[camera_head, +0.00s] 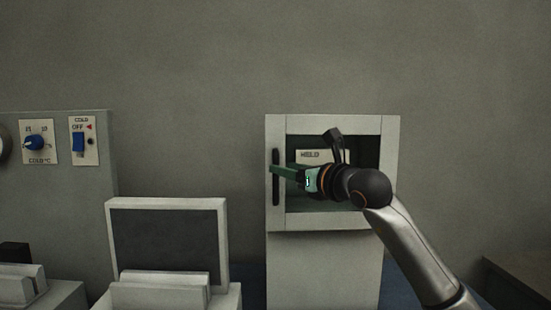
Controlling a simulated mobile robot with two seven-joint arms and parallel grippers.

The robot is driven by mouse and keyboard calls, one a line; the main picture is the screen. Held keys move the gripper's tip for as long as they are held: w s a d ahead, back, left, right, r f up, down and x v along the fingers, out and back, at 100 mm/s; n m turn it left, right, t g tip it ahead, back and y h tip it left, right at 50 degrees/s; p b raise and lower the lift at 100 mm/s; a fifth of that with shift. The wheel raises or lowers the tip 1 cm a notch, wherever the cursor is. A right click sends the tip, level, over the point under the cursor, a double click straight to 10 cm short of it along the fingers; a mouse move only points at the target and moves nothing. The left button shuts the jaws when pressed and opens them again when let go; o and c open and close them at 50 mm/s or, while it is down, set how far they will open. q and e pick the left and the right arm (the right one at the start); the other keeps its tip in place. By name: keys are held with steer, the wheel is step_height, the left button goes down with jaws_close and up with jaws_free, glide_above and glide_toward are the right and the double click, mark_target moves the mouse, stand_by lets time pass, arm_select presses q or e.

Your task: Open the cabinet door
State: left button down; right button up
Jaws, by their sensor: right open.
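The cabinet (389,150) is a pale grey box on a pedestal, with a framed dark window and a label reading like "HELD" inside. Its door (334,221) looks shut. A black vertical handle (276,204) is on the left side of the door. My right arm hides part of the window and the door's right side. My left gripper is not in view.
A grey panel (65,180) with a blue knob (35,142) and a blue switch (78,142) stands at the left. A dark-faced framed unit (168,203) stands between the panel and the cabinet. A dark surface (520,275) is at the lower right. The wall behind is bare.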

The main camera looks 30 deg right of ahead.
steer(key=shift+w+a+p, duration=0.1)
steer(key=shift+w+p, duration=0.5)
steer(key=shift+w, duration=1.8)
jaws_close()
